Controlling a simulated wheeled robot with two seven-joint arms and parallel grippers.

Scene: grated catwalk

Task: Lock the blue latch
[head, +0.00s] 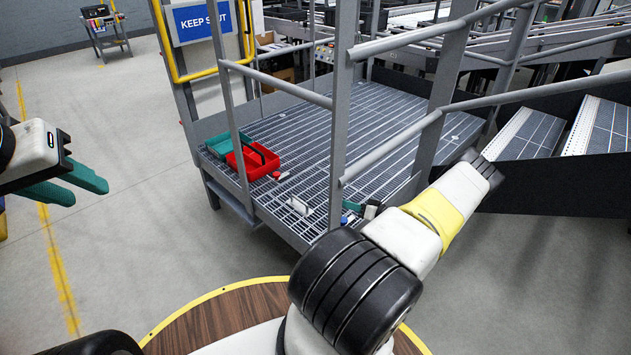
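I cannot make out a blue latch in the head view. A blue "KEEP SHUT" sign (203,22) hangs inside a yellow tubular frame (163,45) at the top, beside the catwalk. My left gripper (88,194) is at the left edge, over the concrete floor. Its two teal fingers are apart with nothing between them, well away from the sign and frame. My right arm crosses the lower middle and reaches up to the right, in front of the catwalk's near corner.
The grated catwalk (375,125) has grey posts and railings (341,85) on its near side. A red bin (252,160), a teal bin (222,143) and a white handle-like item (300,207) lie on it. Sloped conveyors (530,130) stand right. Floor (130,120) at left is clear.

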